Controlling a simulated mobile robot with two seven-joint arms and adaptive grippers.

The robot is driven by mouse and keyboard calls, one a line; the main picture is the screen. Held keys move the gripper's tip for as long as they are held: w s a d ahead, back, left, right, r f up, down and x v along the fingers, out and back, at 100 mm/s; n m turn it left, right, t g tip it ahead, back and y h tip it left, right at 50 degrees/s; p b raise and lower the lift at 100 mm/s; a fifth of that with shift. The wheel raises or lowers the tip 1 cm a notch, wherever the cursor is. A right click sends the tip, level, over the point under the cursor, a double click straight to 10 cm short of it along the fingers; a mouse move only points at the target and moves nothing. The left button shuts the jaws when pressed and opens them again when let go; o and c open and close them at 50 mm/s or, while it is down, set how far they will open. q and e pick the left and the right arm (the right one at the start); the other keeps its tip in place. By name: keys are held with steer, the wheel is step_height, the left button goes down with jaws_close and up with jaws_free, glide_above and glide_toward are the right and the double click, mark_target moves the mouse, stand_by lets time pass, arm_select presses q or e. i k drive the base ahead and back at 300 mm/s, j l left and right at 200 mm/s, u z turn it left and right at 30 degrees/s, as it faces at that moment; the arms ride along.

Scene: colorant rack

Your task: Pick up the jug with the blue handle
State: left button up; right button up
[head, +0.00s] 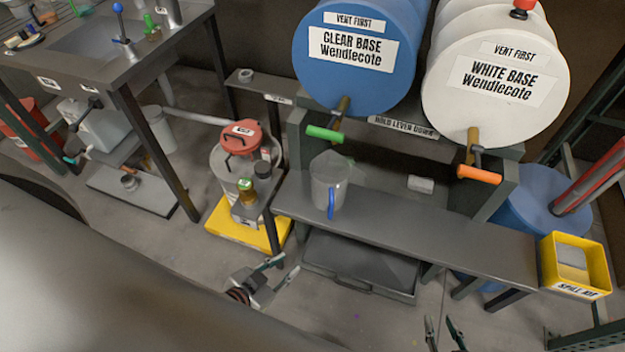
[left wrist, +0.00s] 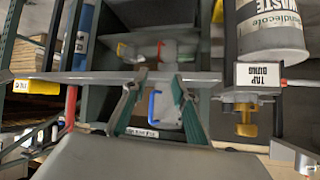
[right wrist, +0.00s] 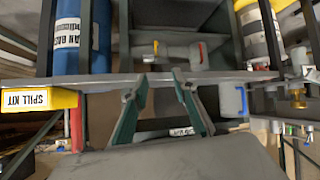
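The clear jug (head: 322,182) stands upright on the grey bench, its blue handle (head: 331,204) facing my side. In the left wrist view the jug (left wrist: 168,108) and its blue handle (left wrist: 153,106) show between my fingers, beyond them. My left gripper (head: 287,264) is open and empty, in front of the bench, below and left of the jug. My right gripper (head: 441,322) is open and empty, well to the right of the jug, in front of the bench. In the right wrist view the jug (right wrist: 230,99) is right of my fingers (right wrist: 161,76).
Above the bench (head: 440,232) lie a blue drum (head: 350,80) with a green tap lever (head: 324,133) and a white drum (head: 480,110) with an orange one (head: 478,173). A red-lidded can (head: 236,160) stands left; a yellow spill-kit bin (head: 555,250) is right.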

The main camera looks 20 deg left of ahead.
mark_target(330, 171)
steer(key=j, duration=1.45)
steer(key=i, duration=0.05)
